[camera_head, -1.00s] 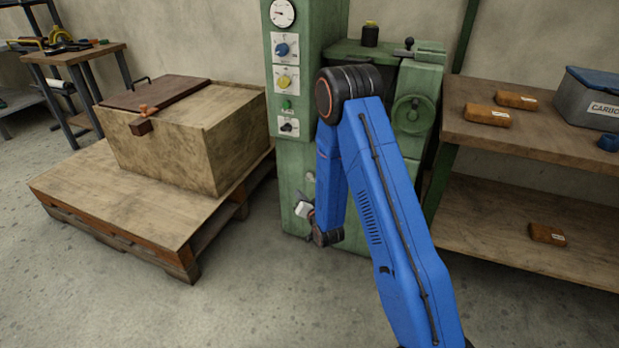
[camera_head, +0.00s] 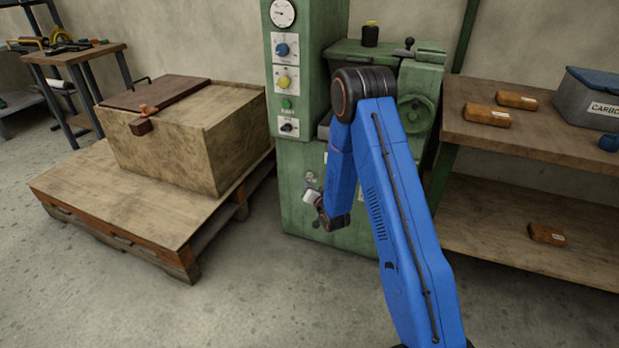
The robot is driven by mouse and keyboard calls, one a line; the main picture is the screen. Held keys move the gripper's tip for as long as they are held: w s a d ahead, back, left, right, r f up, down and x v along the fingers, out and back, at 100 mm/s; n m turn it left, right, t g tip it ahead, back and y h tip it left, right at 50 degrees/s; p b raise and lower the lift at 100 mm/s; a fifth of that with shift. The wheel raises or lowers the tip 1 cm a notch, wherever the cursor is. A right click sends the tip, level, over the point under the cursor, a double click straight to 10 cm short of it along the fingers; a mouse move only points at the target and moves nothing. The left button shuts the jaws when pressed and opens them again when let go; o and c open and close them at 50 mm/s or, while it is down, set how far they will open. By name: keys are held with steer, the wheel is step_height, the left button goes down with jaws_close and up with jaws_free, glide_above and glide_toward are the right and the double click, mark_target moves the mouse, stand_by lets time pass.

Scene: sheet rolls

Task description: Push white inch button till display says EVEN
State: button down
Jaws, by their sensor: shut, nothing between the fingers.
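The green machine (camera_head: 303,160) stands in the middle, with a control column on its left side. My gripper (camera_head: 312,186) is small and partly hidden at the end of my blue arm. It is shut and empty, close in front of the machine's lower front face. A small pale round fitting (camera_head: 310,176) shows on that face by the gripper tip; I cannot tell whether it is the white inch button or whether the gripper touches it. No display reading EVEN can be made out. My arm hides part of the machine's front.
The column carries a gauge (camera_head: 282,13), a blue knob (camera_head: 282,50), a yellow knob (camera_head: 284,82) and a green button (camera_head: 286,104). A wooden crate (camera_head: 215,130) on a pallet (camera_head: 110,205) stands left; a wooden shelf (camera_head: 530,135) stands right. Front floor is clear.

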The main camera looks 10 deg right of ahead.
steer(key=shift+w+d, duration=0.5)
steer(key=shift+w, duration=0.15)
steer(key=shift+w+d, duration=0.1)
stand_by(1.7)
steer(key=shift+w+d, duration=0.15)
steer(key=shift+w, duration=0.1)
steer(key=shift+w+d, duration=0.3)
steer(key=shift+w, duration=0.1)
stand_by(1.2)
steer(key=shift+s+a, duration=0.55)
steer(key=shift+s, duration=0.2)
steer(key=shift+s+a, duration=0.75)
steer(key=shift+s, duration=0.3)
steer(key=shift+s+a, duration=0.7)
steer(key=shift+s, duration=0.3)
steer(key=shift+r, duration=0.1)
